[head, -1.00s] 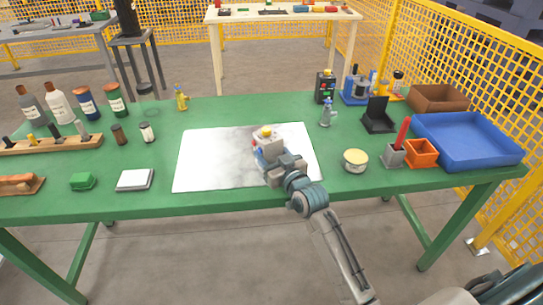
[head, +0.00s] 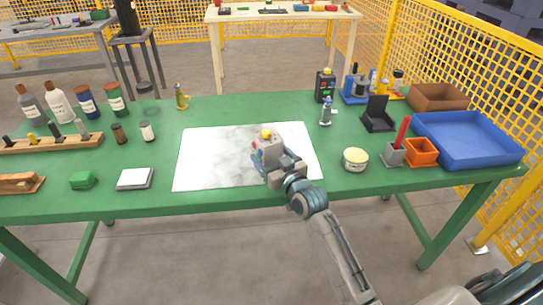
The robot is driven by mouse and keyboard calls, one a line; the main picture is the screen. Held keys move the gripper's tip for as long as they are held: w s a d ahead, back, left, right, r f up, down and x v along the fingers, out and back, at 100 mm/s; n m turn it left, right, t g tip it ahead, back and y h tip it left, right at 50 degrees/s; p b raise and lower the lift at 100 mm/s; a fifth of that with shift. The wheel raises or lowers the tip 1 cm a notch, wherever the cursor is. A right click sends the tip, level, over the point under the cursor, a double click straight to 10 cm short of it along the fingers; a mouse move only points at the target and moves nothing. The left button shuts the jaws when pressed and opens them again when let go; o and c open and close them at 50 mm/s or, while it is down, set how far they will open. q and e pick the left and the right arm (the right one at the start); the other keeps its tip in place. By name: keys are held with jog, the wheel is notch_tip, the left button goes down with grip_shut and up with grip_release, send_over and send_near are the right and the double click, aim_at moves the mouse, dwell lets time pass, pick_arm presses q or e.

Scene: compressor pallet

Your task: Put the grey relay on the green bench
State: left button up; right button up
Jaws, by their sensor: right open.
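The green bench (head: 370,172) fills the middle of the view, with a pale marbled sheet (head: 203,160) lying on it. My right gripper (head: 264,150) is open over the middle of the sheet. A small grey block with a yellow top (head: 266,134) and red and blue spots shows at its fingertips. It may be the grey relay, but the gripper partly hides it. I cannot tell whether it touches the sheet or sits between the fingers. My left gripper is out of view.
A round tin (head: 355,159), an orange cup (head: 421,153) and a blue tray (head: 465,142) stand to the right. A black box with buttons (head: 325,87) stands behind. A green block (head: 83,180), a white pad (head: 135,179) and several bottles are left. The bench's front right is clear.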

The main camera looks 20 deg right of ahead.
aim_at(274, 159)
jog(key=shift+s, duration=0.3)
jog(key=s, duration=0.3)
jog(key=shift+s+d, duration=0.2)
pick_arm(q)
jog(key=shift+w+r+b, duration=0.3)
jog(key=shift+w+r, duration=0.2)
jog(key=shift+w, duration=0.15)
pick_arm(e)
jog(key=s, duration=0.8)
jog(key=shift+d, duration=0.45)
